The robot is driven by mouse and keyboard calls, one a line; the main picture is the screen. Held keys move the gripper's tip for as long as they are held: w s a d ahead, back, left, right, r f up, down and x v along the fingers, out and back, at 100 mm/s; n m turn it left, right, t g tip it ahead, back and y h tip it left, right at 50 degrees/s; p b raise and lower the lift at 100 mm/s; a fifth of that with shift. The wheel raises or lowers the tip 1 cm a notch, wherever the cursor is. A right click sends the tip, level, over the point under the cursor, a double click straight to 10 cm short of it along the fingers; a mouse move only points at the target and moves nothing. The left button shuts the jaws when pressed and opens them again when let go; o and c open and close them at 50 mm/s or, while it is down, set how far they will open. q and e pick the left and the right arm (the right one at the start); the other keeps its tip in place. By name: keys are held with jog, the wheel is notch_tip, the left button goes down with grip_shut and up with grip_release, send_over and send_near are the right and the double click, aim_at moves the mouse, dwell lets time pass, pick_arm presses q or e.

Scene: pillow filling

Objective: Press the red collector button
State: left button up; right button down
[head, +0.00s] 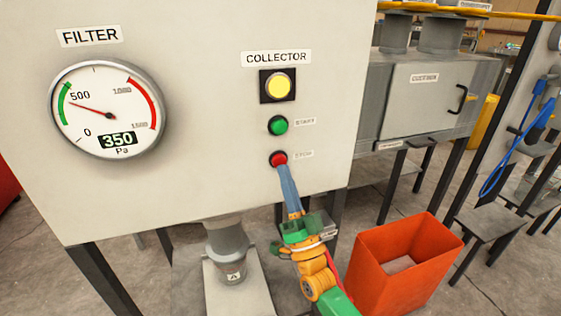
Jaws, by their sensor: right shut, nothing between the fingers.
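The red button (278,159) is the lowest of the column under the COLLECTOR label (276,58) on the light panel (205,110). A STOP label (302,155) sits to its right. Above it are a green button (278,125) and a lit yellow lamp (278,86). My right gripper (282,170) is shut and empty. Its blue fingers point up, with the tips at the lower edge of the red button. I cannot tell whether they touch or press it. My left gripper is not in view.
A round gauge (104,110) under a FILTER label reads 350 Pa. An open orange bin (400,285) stands on the floor right of my arm. A grey pipe (228,245) is below the panel. A grey cabinet (420,100) with a black handle stands behind at right.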

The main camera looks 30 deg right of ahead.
jog(key=s+p, duration=0.1)
jog(key=s, duration=0.1)
jog(key=s+a+p, duration=0.1)
jog(key=s, duration=0.2)
jog(key=shift+a, duration=0.1)
jog(key=shift+w, duration=0.1)
dwell(0.6)
jog(key=a+f+n+g+y, duration=0.25)
jog(key=f+g, duration=0.35)
jog(key=f, duration=1.1)
jog(key=a+f+n+g+y, duration=0.2)
jog(key=f+n+g, duration=0.35)
jog(key=f, duration=1.15)
jog(key=s+a+f+g, duration=0.1)
jog(key=s+f+g, duration=0.6)
jog(key=s+f, duration=0.55)
jog(key=s+f+n+g, duration=0.1)
jog(key=s+f+g, duration=0.2)
jog(key=s, duration=0.6)
jog(key=s+f+n+g, duration=0.2)
jog(key=s+f+g, duration=0.2)
jog(key=s, duration=0.6)
jog(key=shift+s+a+f+n+h, duration=0.25)
jog(key=shift+a+f+n+h, duration=0.1)
jog(key=shift+a+f, duration=0.15)
